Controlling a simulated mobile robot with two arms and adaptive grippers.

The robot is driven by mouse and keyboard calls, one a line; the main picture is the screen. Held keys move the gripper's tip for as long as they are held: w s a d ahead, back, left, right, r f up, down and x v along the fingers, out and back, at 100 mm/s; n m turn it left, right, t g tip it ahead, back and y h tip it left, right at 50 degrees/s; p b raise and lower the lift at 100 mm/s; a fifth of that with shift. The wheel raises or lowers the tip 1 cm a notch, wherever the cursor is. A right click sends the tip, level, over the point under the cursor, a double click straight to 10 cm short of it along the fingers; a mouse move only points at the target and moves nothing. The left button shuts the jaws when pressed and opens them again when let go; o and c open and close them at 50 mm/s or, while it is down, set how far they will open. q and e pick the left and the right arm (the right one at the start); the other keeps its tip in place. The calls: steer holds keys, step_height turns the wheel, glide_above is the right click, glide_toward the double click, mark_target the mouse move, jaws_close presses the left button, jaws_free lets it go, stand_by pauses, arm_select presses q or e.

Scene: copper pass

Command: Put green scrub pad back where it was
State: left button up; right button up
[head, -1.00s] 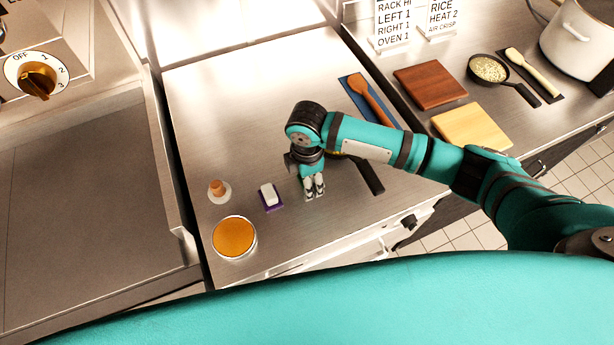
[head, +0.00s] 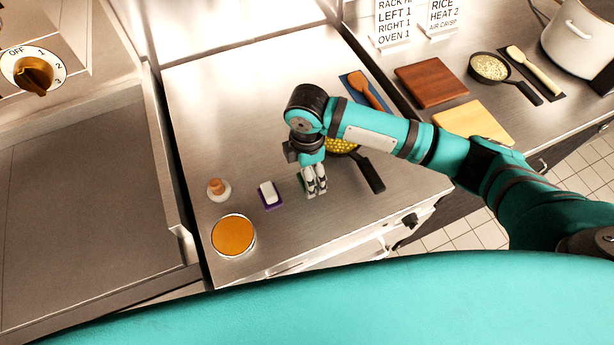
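A small green edge (head: 300,181), which looks like the green scrub pad, shows just left of my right gripper's fingers on the steel counter. Most of it is hidden by the gripper. My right gripper (head: 316,190) points down at the counter, with its two fingertips close together. I cannot tell whether they grip anything or touch the counter. My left gripper is not in view.
A white block on a purple pad (head: 270,196), a small wooden-topped item (head: 218,188) and an orange-filled container (head: 233,236) stand left. A pan of yellow food (head: 342,146) is right behind the gripper, partly under my arm.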

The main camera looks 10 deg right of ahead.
arm_select(q)
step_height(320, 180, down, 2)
steer(key=shift+b, duration=0.8)
arm_select(e)
step_height(320, 180, up, 9)
